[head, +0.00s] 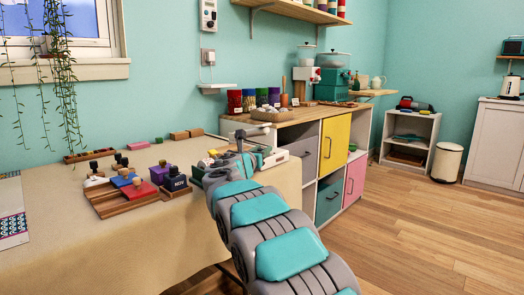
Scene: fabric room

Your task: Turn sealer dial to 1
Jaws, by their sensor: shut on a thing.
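The sealer (277,158) looks like a low white device with a dark raised lever, at the right end of the cloth-covered table. My arm reaches away from the camera over the table's right edge and covers much of the sealer. My gripper (238,160) is at the sealer's near left side, small and partly hidden by my own arm. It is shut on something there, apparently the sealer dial. The dial, its numbers and my fingertips are too small or hidden to read.
A wooden stamp tray (112,205) with several stamps stands left of my arm on the table (60,255). A drawer cabinet (335,150) with jars and machines on top stands behind. Open wooden floor (430,225) lies to the right.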

